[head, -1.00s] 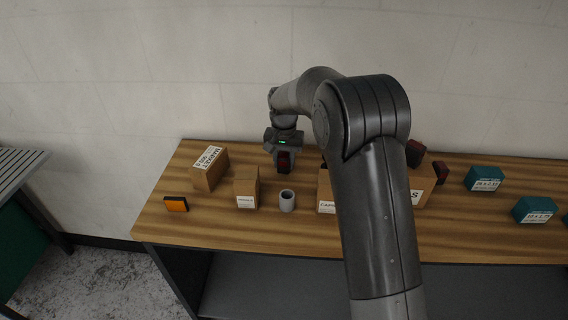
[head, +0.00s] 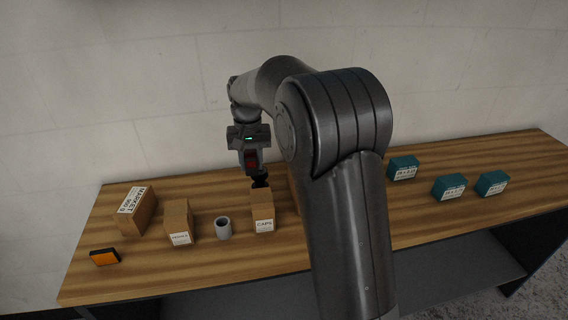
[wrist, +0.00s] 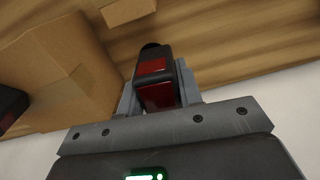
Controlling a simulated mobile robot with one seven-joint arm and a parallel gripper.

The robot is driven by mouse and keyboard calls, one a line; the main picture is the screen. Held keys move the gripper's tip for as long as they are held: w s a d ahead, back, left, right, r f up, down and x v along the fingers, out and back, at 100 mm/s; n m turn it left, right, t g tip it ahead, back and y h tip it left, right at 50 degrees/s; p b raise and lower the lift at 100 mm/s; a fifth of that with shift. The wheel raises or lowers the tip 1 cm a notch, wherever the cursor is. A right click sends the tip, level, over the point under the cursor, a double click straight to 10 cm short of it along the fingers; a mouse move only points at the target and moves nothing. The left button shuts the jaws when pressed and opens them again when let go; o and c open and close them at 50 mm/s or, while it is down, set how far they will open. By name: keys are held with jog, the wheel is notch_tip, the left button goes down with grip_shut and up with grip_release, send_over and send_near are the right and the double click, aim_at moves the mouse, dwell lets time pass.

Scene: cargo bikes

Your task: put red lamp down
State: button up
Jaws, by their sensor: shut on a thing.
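The red lamp is a small black block with red faces. In the wrist view the red lamp (wrist: 155,82) sits between the fingers of my gripper (wrist: 160,90). In the head view my gripper (head: 252,160) points down above the back of the wooden table, behind the box marked CAPS, and the lamp's red face (head: 252,158) shows between its fingers. My gripper is shut on the lamp. The lamp appears above the tabletop, but I cannot tell the exact gap. A dark shape (head: 260,179) shows just below it, unclear.
The CAPS box (head: 263,212), a grey cup (head: 223,229), two more cardboard boxes (head: 178,219) (head: 138,212) and an orange-faced block (head: 104,257) stand on the wooden table (head: 290,259). Several teal boxes (head: 448,187) stand right. My arm hides the middle. A dark red-faced object (wrist: 10,105) shows in the wrist view.

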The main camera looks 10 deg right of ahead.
jog(key=w+d+r+n, duration=0.1)
jog(key=d+r, duration=0.4)
jog(key=d, duration=0.4)
jog(key=d+r, duration=0.5)
jog(key=d, duration=0.3)
jog(key=f, duration=0.9)
jog(key=shift+d, duration=0.4)
jog(key=o, duration=0.5)
jog(key=shift+f, duration=0.2)
jog(key=o, duration=0.5)
jog(key=shift+r, duration=0.1)
